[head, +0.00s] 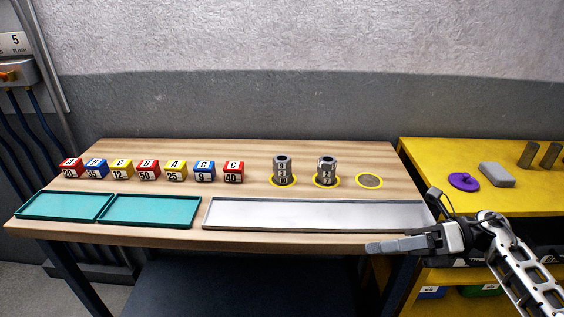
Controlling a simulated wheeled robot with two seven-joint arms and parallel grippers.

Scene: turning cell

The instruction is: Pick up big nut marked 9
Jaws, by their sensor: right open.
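Two upright stacks of grey metal nuts stand near the middle of the wooden bench, each inside a yellow ring mark. The left stack (282,170) and the right stack (326,171) carry small white number labels. The labels are too small to read surely, so I cannot tell which nut is marked 9. My right gripper (384,246) is at the bench's front edge, right of and nearer than both stacks. It points left, is open and holds nothing. My left gripper is out of view.
A third ring mark (369,181) is empty. A long grey tray (320,215) and two teal trays (65,206) lie along the front, all empty. Several lettered blocks (175,171) stand in a row at left. A yellow table (480,200) at right holds a purple knobbed disc (463,181).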

